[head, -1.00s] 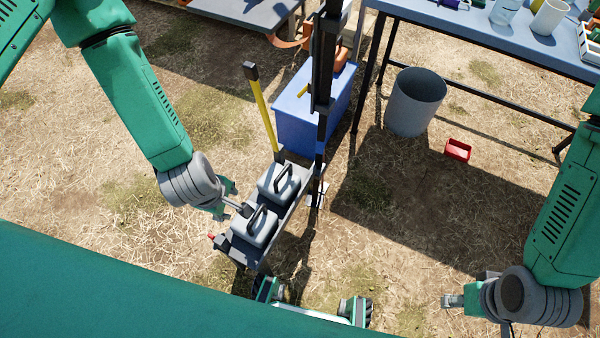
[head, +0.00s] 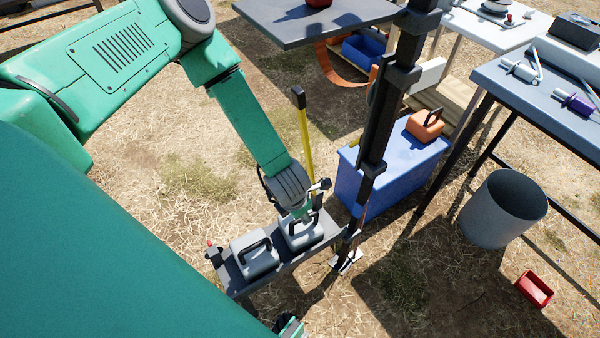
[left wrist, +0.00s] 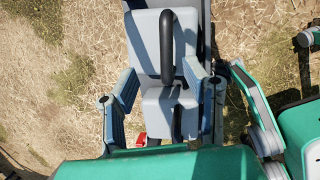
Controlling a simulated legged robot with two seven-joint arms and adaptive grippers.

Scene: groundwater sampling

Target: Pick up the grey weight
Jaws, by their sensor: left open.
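Two grey weights with black handles stand side by side on a dark narrow platform. The left one (head: 253,262) is uncovered. The right one (head: 300,236) is partly hidden by my left gripper (head: 308,206), which points down just above it, at its handle. In the left wrist view, my left gripper (left wrist: 162,90) is open, with one finger on each side of a grey weight (left wrist: 157,102). The other weight (left wrist: 144,38) shows further up that view. I see no grip on either weight.
A yellow-shafted tool (head: 305,140) stands behind the platform, near a dark upright post (head: 378,130). A grey bin (head: 502,212) and red tray (head: 535,289) are at right.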

